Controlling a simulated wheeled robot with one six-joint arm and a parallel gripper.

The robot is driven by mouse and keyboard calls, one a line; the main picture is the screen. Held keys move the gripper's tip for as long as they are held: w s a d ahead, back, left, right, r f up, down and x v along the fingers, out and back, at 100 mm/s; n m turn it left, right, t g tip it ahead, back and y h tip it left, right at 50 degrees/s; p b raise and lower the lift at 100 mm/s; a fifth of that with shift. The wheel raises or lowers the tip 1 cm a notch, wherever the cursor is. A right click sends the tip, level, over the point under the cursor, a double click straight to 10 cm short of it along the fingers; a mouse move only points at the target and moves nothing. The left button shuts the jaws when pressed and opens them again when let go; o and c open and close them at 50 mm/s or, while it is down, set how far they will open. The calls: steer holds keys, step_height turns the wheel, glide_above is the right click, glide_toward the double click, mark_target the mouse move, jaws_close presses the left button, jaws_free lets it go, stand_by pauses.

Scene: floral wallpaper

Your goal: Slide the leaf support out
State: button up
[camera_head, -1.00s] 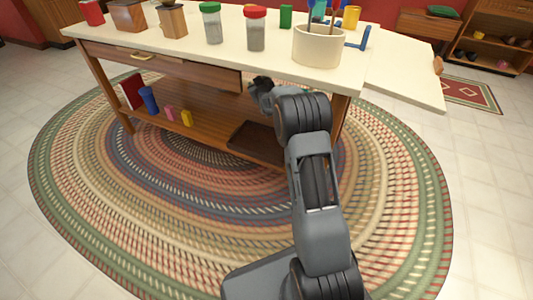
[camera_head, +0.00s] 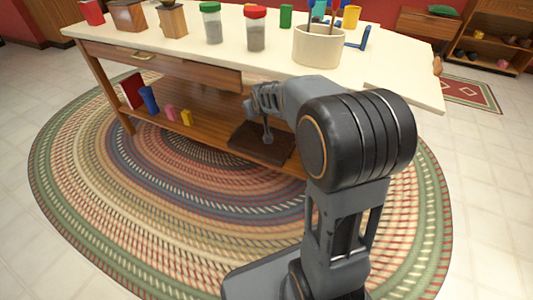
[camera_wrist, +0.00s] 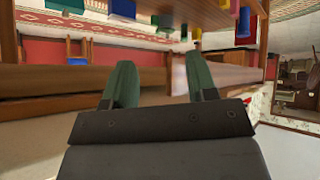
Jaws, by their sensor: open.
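The table (camera_head: 200,52) has a pale top with a leaf (camera_head: 405,85) raised at its right end. I cannot make out the leaf support for certain in the head view; my arm covers the front right of the frame beneath the leaf. My gripper (camera_head: 252,105) is at the table's front, below the top and above the lower shelf, pointing left. In the wrist view my gripper (camera_wrist: 160,88) is open, its two green fingers wide apart with nothing held between them. A wooden bar (camera_wrist: 45,80) crosses behind the fingers there.
A drawer (camera_head: 155,65) is in the table front. The lower shelf (camera_head: 205,133) holds a red book (camera_head: 132,91), small coloured items and a dark tray (camera_head: 245,143). Jars and a pale crock (camera_head: 318,47) stand on top. The rug in front is clear.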

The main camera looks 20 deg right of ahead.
steer(key=s+a+g, duration=0.2)
steer(key=s, duration=0.7)
steer(key=s+a+f+g, duration=0.1)
steer(key=s+a+g, duration=0.1)
steer(key=s, duration=0.7)
steer(key=shift+s+a+m+y, duration=0.15)
steer(key=shift+m+y, duration=0.15)
steer(key=shift+y, duration=0.1)
